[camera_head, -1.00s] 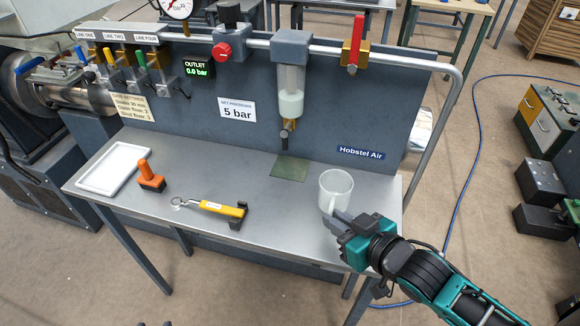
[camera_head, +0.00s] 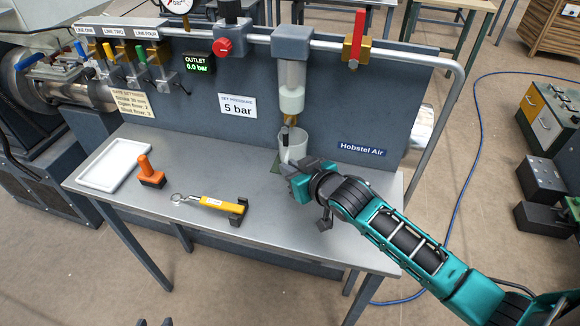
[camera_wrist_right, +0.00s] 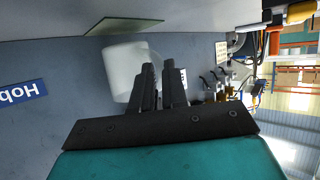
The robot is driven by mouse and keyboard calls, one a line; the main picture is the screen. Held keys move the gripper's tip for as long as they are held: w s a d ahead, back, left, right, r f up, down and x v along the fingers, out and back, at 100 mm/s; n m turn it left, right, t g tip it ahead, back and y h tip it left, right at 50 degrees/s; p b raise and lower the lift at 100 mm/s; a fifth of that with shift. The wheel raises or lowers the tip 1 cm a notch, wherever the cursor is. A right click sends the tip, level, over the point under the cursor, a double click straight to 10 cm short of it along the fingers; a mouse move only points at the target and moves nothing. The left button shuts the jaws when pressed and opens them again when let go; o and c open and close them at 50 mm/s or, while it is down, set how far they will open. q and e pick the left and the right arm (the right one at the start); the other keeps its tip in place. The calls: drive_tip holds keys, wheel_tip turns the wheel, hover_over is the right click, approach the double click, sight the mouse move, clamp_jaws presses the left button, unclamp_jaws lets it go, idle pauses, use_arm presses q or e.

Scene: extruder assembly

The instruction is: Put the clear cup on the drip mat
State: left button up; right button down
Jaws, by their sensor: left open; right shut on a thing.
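The clear cup (camera_head: 297,147) is upright below the filter bowl, over the drip mat (camera_head: 276,168), which it and my gripper partly cover. In the right wrist view the cup (camera_wrist_right: 122,68) appears inverted beside the mat (camera_wrist_right: 122,25), with a small gap between them. My right gripper (camera_head: 291,166) is shut on the cup at its near side; its fingers (camera_wrist_right: 160,75) hide the handle. My left gripper (camera_head: 154,323) shows only as two dark, separated fingertips at the bottom edge, empty.
The filter bowl (camera_head: 291,98) with its brass drain and a dark stem hangs right above the cup. The bench's front right is clear.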

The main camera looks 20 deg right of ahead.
drive_tip(key=shift+w+a, duration=0.15)
drive_tip(key=shift+w, duration=0.35)
drive_tip(key=shift+f, duration=0.1)
drive_tip(key=shift+s, duration=0.1)
drive_tip(key=shift+f, duration=0.6)
drive_tip(key=c, duration=1.2)
unclamp_jaws()
drive_tip(key=shift+o, duration=0.2)
